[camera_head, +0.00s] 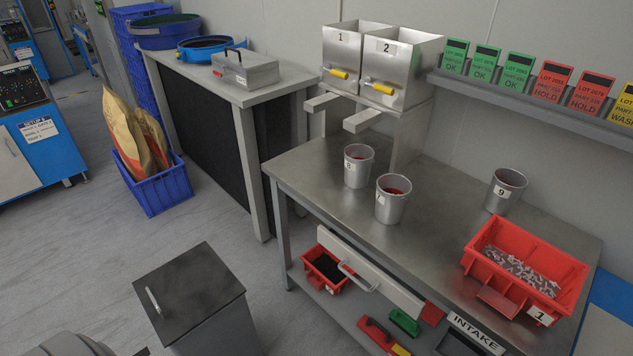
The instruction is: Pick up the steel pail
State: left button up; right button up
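Three steel pails stand upright on the steel workbench (440,210). One pail (357,170) stands near the hoppers with something red inside. A second pail (391,207) stands just in front and to the right of it, also with red inside. A third pail (504,192), labelled 9, stands farther right near the wall, behind the red bin; its inside looks grey and no contents show. The labels on the first two pails are too small to read surely. Neither of my grippers shows in the view.
A red bin (484,244) with small metal parts sits at the bench's right. Two steel hoppers (347,50) with yellow handles and chutes stand behind the pails. A card rail (540,103) runs along the wall. A grey cabinet (190,285) stands on the floor left of the bench.

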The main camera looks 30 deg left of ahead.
aim_at(358, 158)
jog(key=u, duration=0.3)
jog(key=k, duration=0.65)
jog(key=z, duration=0.35)
jog(key=i, duration=1.6)
jog(key=z, duration=1.85)
jog(key=k, duration=0.55)
jog(key=u, duration=0.1)
